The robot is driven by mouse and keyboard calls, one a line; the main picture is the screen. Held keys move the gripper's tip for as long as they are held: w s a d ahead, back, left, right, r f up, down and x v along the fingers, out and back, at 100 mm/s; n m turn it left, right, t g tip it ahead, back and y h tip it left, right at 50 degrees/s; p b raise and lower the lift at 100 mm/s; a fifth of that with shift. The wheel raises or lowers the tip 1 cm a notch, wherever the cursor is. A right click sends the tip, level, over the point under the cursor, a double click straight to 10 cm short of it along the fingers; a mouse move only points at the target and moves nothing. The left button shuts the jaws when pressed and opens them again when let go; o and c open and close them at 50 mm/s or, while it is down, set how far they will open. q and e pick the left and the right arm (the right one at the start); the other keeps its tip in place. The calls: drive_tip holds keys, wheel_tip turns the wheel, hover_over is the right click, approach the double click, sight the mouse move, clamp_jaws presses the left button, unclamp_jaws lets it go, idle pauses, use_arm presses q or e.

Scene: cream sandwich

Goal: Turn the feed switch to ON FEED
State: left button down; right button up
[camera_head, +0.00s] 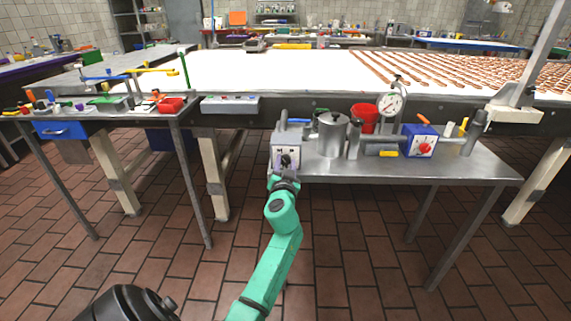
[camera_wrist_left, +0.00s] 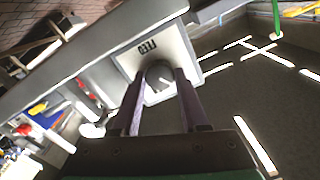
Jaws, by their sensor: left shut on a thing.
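The feed switch box (camera_head: 287,138) is a light grey box at the left front corner of the right-hand metal table. A dark rotary knob (camera_head: 286,160) sits on its front face. In the left wrist view the box face (camera_wrist_left: 130,58) carries the label FEED, and the rounded grey knob (camera_wrist_left: 158,72) shows between two purple-grey fingers. My left gripper (camera_head: 285,170) is at the front of the box, shut on the knob. The fingers hide part of the knob and any position marks, so I cannot tell its setting. My right gripper is out of view.
A metal pot (camera_head: 333,134), a dial gauge (camera_head: 391,103), a red container (camera_head: 364,117) and a blue box with a red dial (camera_head: 419,141) stand right of the switch box. A long white conveyor (camera_head: 280,70) lies behind. The tiled floor in front is open.

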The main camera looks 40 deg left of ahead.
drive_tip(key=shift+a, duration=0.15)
use_arm(q)
drive_tip(key=shift+m, duration=1)
drive_tip(key=m, duration=0.7)
drive_tip(key=shift+m, duration=0.4)
drive_tip(key=shift+m+p, duration=0.5)
drive_tip(key=shift+m, duration=1.4)
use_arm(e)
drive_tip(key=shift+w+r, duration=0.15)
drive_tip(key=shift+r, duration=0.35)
use_arm(q)
drive_tip(key=shift+r, duration=0.1)
